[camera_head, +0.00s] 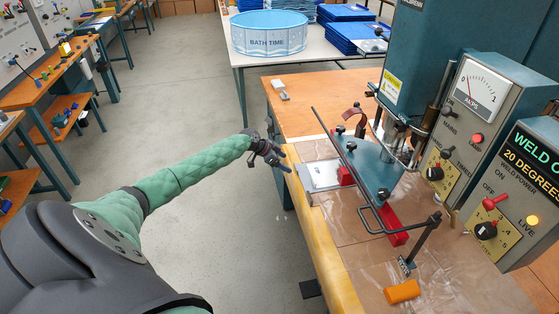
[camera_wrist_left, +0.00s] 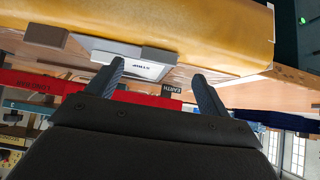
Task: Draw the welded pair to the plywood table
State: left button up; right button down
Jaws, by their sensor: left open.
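A flat white and grey piece (camera_head: 321,176), likely the welded pair, lies at the left edge of the welding table (camera_head: 350,243), its far end by the red bar under the press. In the left wrist view a white piece with lettering (camera_wrist_left: 148,69) shows beyond the fingers, with grey blocks beside it. My left gripper (camera_head: 287,160) is open and empty, just left of the piece and apart from it. Its two fingers also show spread in the left wrist view (camera_wrist_left: 157,72). My right gripper is out of view. The joint between the sheets cannot be made out.
The welding press (camera_head: 374,170) with its red lower bar (camera_head: 392,222) stands over the table. An orange block (camera_head: 402,291) lies near the front. A blue pool (camera_head: 268,34) stands on a white table.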

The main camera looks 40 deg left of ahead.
aim_at(295, 168)
pick_arm(q)
jog(key=x, duration=0.3)
jog(key=shift+w+d+f+b, duration=0.1)
jog(key=shift+w+f+b, duration=0.05)
jog(key=shift+f+b, duration=0.15)
jog(key=shift+w+d+f, duration=0.35)
jog(key=shift+w+f, duration=0.05)
jog(key=shift+f, duration=0.1)
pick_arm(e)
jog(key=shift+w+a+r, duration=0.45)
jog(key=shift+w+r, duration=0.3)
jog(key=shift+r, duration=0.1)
pick_arm(q)
jog(key=c, duration=1.1)
jog(key=shift+c, duration=0.2)
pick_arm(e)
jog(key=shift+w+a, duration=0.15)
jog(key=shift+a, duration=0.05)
pick_arm(q)
jog(key=shift+w+r, duration=0.1)
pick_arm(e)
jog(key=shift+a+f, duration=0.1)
